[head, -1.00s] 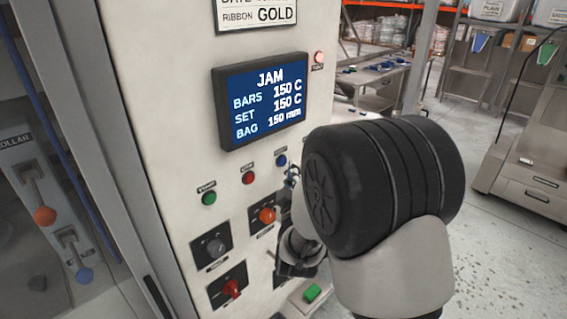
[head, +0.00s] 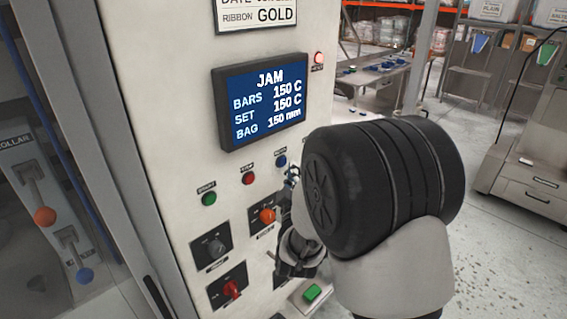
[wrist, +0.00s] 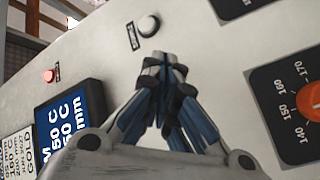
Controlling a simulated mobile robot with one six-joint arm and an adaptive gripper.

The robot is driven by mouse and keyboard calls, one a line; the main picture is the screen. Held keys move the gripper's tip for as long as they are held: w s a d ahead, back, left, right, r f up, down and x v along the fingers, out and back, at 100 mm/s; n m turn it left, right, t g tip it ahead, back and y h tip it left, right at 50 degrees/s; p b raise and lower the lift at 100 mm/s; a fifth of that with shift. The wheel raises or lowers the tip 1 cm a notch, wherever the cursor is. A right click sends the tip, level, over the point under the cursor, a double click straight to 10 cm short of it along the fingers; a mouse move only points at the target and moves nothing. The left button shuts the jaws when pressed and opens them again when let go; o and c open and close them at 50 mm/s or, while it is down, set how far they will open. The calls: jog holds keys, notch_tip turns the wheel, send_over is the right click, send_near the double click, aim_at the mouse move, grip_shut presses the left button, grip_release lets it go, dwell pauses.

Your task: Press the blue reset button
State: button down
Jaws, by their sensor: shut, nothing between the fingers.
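Whether the tips touch the panel or button, I cannot tell. In the head view my wrist hides most of the fingers.
The pale machine panel (head: 165,120) carries a JAM screen (head: 262,100), a red lamp (head: 318,58), red (head: 248,178) and green (head: 209,198) buttons, and an orange dial (head: 267,215). A green button (head: 312,292) is lower right. Open floor lies to the right.

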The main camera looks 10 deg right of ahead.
jog(key=shift+w+a, duration=0.1)
dwell(0.3)
jog(key=shift+w+a+b, duration=0.15)
jog(key=shift+w+b, duration=0.15)
jog(key=shift+b, duration=0.05)
jog(key=shift+w+a, duration=0.3)
jog(key=shift+w, duration=0.05)
dwell(0.6)
jog(key=shift+s+d+b, duration=0.15)
jog(key=shift+b, duration=0.15)
jog(key=shift+s+d+b, duration=0.35)
jog(key=shift+s, duration=0.2)
jog(key=s+d+b, duration=0.1)
jog(key=s, duration=0.1)
jog(key=s+d, duration=0.2)
jog(key=shift+b, duration=0.4)
dwell(0.6)
